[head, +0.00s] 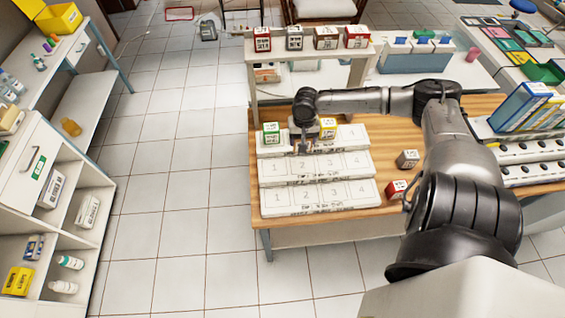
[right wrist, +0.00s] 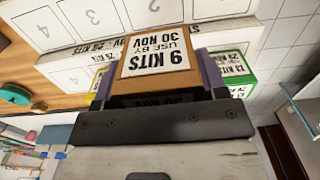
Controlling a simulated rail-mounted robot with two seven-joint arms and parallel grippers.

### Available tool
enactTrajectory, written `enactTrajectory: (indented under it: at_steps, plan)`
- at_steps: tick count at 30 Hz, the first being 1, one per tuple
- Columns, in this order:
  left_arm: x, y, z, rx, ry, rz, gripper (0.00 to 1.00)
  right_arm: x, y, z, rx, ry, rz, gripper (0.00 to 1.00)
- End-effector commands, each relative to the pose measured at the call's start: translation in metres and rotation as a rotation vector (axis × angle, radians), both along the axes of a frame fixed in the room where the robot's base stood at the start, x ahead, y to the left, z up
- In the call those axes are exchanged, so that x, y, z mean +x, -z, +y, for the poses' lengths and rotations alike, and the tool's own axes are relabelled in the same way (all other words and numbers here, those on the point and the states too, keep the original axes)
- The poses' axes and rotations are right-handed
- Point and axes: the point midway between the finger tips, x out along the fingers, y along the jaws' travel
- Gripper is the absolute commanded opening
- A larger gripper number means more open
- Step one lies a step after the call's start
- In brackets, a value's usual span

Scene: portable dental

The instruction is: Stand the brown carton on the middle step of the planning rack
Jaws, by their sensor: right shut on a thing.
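The brown carton (right wrist: 157,75) has a white label reading 9 KITS, USE BY 30 NOV. My right gripper (right wrist: 157,92) is shut on it, one finger on each side. In the head view the right gripper (head: 303,137) is over the back step of the white planning rack (head: 318,197), between a green carton (head: 271,132) and a yellow carton (head: 328,128). The arm largely hides the brown carton there; I cannot tell whether it touches the step. The rack's middle step (head: 315,167) is bare, with numbered places. My left gripper is not in view.
A raised shelf (head: 290,59) behind the rack holds several cartons. A red carton (head: 397,189) and a grey-brown carton (head: 407,159) stand on the wooden table (head: 290,223) right of the rack. The front step is clear. Blue binders (head: 518,106) stand farther right.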

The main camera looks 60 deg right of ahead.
Motion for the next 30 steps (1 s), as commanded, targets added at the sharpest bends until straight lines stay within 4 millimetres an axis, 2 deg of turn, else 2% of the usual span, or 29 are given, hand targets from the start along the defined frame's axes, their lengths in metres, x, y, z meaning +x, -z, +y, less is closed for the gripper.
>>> enactTrajectory:
  at_steps: [1, 15, 21, 26, 30]
  plan:
    - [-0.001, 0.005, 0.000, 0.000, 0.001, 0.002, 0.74, 0.008, 0.005, 0.006, 0.005, -0.001, -0.008, 0.41]
    - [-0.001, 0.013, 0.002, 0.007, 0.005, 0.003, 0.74, 0.066, 0.050, 0.056, 0.002, -0.002, -0.003, 0.41]
    - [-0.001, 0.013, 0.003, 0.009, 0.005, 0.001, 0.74, 0.076, 0.058, 0.064, -0.001, -0.002, -0.003, 0.41]
    - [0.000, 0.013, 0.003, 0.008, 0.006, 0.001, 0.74, 0.077, 0.063, 0.065, 0.000, -0.003, -0.001, 0.41]
    - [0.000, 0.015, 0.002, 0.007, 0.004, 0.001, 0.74, 0.076, 0.077, 0.065, 0.001, -0.001, 0.001, 0.41]
